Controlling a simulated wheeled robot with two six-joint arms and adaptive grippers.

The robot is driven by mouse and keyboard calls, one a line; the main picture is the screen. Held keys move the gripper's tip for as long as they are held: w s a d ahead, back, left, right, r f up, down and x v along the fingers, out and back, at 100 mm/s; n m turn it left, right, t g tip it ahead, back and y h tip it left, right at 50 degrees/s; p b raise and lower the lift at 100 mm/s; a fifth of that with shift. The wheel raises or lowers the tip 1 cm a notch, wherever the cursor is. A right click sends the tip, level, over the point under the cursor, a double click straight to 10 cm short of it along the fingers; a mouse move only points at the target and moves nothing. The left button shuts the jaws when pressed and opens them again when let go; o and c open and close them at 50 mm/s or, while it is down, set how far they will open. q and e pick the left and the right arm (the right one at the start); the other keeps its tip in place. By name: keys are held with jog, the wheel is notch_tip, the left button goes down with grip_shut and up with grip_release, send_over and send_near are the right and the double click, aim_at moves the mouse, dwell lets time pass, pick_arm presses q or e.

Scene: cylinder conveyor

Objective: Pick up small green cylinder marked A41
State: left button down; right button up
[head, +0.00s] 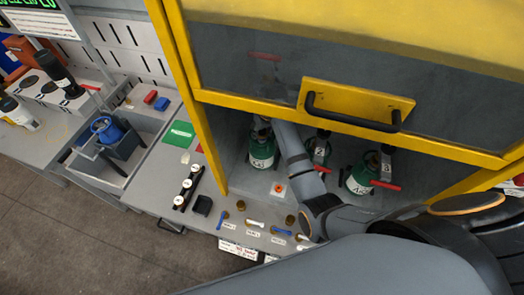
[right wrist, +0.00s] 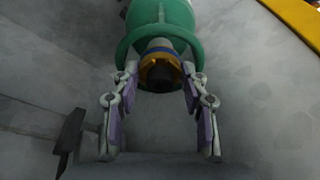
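Three green cylinders stand inside the yellow-framed cabinet in the head view: a left one (head: 262,153), a middle one (head: 318,152) and a right one (head: 359,180). Their white labels are too small to read surely, so I cannot tell which is A41. My right arm reaches into the cabinet between the left and middle cylinders; its fingers are not clear there. My left gripper is not in view.
The raised yellow-framed window with a black handle (head: 352,117) hangs above the cylinders. Small valves and labels line the cabinet's front edge. Left of it, a bench holds a green card (head: 179,135) and a blue device (head: 106,130). A dark bracket (right wrist: 70,138) shows beside my gripper.

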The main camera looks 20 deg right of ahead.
grip_shut()
jog(key=shift+w+r, duration=0.2)
